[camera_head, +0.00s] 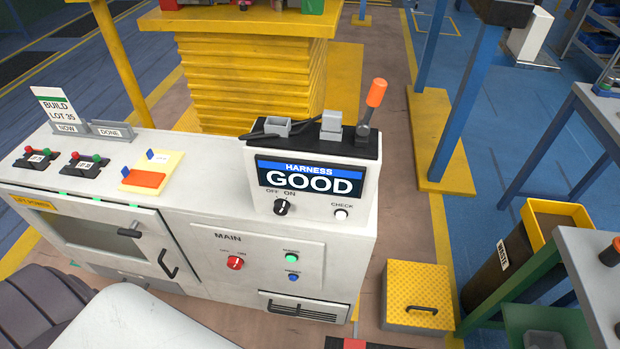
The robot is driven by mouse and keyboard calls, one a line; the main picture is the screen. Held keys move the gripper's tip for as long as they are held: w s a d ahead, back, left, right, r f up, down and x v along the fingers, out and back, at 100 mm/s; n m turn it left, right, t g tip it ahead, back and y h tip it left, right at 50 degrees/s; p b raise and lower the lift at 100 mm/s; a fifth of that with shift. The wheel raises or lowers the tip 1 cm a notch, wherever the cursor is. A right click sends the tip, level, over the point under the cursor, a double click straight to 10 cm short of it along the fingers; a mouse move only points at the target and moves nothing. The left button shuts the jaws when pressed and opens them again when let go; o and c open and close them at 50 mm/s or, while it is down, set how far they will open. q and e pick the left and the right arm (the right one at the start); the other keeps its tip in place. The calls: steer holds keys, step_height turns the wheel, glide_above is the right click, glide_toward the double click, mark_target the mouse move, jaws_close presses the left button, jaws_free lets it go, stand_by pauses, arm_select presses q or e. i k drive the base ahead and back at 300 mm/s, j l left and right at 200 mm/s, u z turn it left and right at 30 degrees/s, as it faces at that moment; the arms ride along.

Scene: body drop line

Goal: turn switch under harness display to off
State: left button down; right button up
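The harness display (309,178) reads "HARNESS GOOD" on the front of a white box at the right end of the white console. Under it on the left is a black rotary switch (281,207) with the labels OFF and ON above it. Its white pointer mark is small, and I cannot tell for sure which label it points to. A white CHECK button (340,214) sits to its right. Neither of my grippers is in view.
Below on the console (205,215) are a red MAIN switch (235,262) and green and blue buttons. An orange-tipped lever (371,102) stands on the box top. A yellow step (418,296) and a waste bin (500,262) stand to the right.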

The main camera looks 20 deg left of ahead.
mark_target(281, 207)
steer(key=u, duration=1.05)
